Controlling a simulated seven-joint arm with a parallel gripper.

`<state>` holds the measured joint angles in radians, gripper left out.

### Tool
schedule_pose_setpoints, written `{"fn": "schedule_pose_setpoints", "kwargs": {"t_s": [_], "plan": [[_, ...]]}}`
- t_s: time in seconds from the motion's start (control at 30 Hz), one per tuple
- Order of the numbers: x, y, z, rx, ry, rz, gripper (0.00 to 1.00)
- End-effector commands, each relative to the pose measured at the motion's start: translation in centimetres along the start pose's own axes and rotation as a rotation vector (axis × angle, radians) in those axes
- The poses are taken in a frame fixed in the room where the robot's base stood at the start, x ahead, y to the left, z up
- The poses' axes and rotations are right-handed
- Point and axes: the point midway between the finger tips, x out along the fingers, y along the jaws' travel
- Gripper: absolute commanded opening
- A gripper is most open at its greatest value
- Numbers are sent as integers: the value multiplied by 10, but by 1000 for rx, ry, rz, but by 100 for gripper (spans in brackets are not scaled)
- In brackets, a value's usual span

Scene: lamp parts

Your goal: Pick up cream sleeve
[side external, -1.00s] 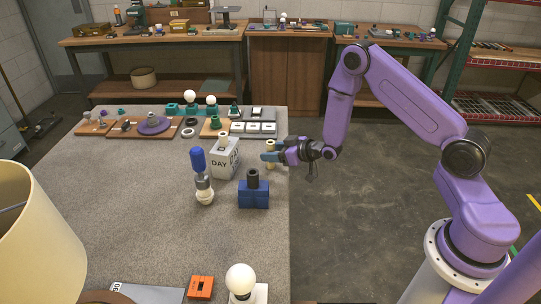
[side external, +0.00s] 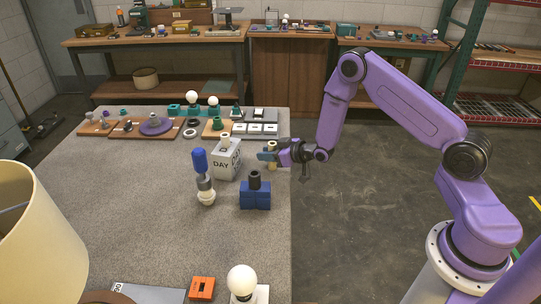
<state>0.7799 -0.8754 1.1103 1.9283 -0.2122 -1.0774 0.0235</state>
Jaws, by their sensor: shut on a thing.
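The cream sleeve (side external: 272,164) is a small upright cream cylinder near the right edge of the table, just right of the grey DAY block. My gripper (side external: 270,156) reaches in from the right and is shut on the sleeve around its middle. The sleeve's ends show above and below the fingers, which hide its middle. I cannot tell whether its bottom touches the table. A second cream cylinder (side external: 225,140) stands on top of the DAY block.
The DAY block (side external: 227,160) is close on the left. A blue block (side external: 255,195) with a dark tube stands in front, beside a blue-handled bulb piece (side external: 202,178). White switch plates (side external: 255,128) lie behind. Open floor is to the right.

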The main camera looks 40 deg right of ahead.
Motion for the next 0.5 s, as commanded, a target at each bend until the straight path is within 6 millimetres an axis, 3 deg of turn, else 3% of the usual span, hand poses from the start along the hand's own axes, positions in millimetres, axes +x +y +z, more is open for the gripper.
{"fn": "schedule_pose_setpoints", "kwargs": {"t_s": [0.37,0.5], "plan": [[-8,0,-20,-1,3,-1,1],[-24,-3,-36,0,2,-1,1]]}}
